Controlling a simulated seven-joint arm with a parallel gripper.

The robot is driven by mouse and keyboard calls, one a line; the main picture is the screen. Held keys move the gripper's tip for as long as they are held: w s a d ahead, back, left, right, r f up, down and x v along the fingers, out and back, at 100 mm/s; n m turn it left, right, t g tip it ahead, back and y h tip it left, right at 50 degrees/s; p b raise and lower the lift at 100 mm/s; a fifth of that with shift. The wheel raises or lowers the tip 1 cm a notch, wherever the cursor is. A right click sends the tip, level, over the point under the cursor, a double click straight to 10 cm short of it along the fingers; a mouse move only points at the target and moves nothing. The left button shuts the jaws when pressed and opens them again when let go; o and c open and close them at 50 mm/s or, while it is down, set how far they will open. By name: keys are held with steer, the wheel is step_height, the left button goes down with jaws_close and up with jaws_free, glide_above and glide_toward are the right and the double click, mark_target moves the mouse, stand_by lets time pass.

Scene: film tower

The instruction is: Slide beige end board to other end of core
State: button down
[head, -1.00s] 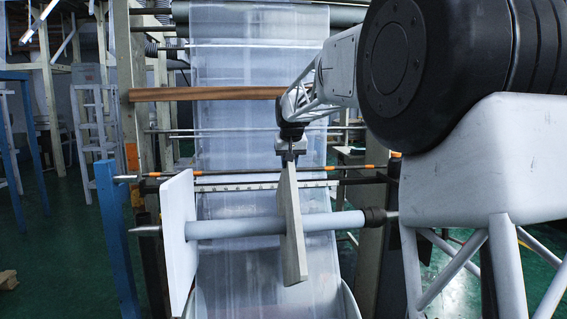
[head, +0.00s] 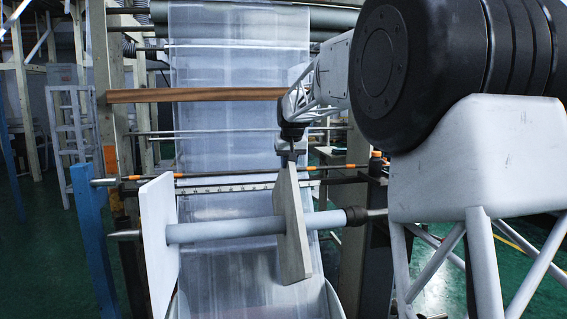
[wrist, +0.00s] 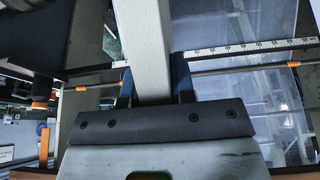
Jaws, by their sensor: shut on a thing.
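The beige end board (head: 291,230) stands upright around the pale grey core (head: 222,230), nearer the core's right end. My gripper (head: 291,158) is above it, shut on its top edge. In the wrist view the board (wrist: 150,45) runs up between the two dark fingers of my gripper (wrist: 155,88). A white end board (head: 159,245) stands at the core's left end. The core sits on a metal shaft with a dark collar (head: 356,215) at the right. The part of the core inside the beige board is hidden.
A clear film web (head: 240,110) hangs behind the core. A ruled white bar (head: 225,188) and a rod with orange bands (head: 230,174) cross just behind the board. A blue post (head: 92,240) stands at the left. A short stretch of core is free right of the board.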

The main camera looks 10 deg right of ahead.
steer(key=shift+d+f, duration=0.25)
steer(key=shift+d, duration=0.4)
steer(key=shift+d+f, duration=0.25)
steer(key=shift+d, duration=0.5)
steer(key=d, duration=1.3)
steer(key=shift+d, duration=0.4)
steer(key=shift+r, duration=0.1)
stand_by(0.5)
steer(key=shift+d, duration=0.75)
steer(key=c, duration=0.9)
jaws_free()
steer(key=shift+r, duration=0.15)
